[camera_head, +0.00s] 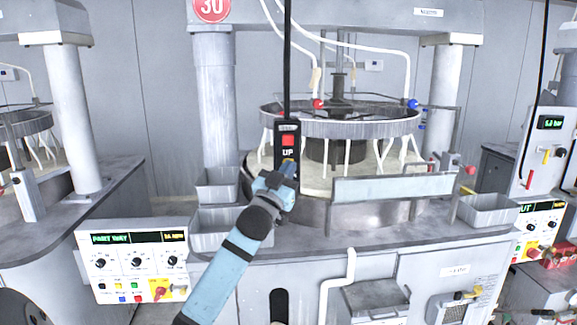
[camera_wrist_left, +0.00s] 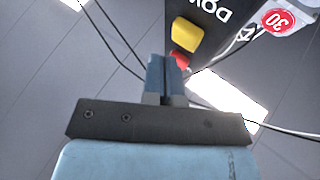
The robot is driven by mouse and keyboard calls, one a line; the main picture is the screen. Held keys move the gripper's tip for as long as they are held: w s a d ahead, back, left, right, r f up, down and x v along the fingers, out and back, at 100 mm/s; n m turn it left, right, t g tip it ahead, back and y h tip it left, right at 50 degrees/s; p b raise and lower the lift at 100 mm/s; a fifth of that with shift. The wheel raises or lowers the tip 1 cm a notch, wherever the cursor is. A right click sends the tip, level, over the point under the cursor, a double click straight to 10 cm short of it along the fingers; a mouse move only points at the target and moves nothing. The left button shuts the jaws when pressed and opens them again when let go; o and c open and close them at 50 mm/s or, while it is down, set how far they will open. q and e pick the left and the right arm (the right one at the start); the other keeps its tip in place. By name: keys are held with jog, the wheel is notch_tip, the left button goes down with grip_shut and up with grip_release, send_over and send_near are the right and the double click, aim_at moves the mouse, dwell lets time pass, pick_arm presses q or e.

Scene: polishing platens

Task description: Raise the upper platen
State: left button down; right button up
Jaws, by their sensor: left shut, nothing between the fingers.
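The upper platen (camera_head: 375,127) is a wide grey-rimmed disc hanging level above the lower platen (camera_head: 380,212), with a clear gap between them. A black control pendant (camera_head: 279,157) hangs on a dark cable in front of its left side. It bears a red button (camera_head: 288,140) and the word UP. My left gripper (camera_head: 287,178) is shut and empty at the pendant's lower part, covering some of it. In the left wrist view, the shut fingertips (camera_wrist_left: 167,60) are close to a red button (camera_wrist_left: 180,61), below a yellow button (camera_wrist_left: 185,35); contact cannot be told. My right gripper is out of view.
Grey trays (camera_head: 217,188) stand on the machine's deck left of the platens, with another tray (camera_head: 487,209) at right. A pale blue panel (camera_head: 392,187) stands in front. A control box (camera_head: 135,262) with knobs is at lower left. Thick columns (camera_head: 214,100) flank the platens.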

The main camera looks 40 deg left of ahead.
pick_arm(q)
jog(key=shift+a, duration=0.1)
jog(key=shift+w+a, duration=0.25)
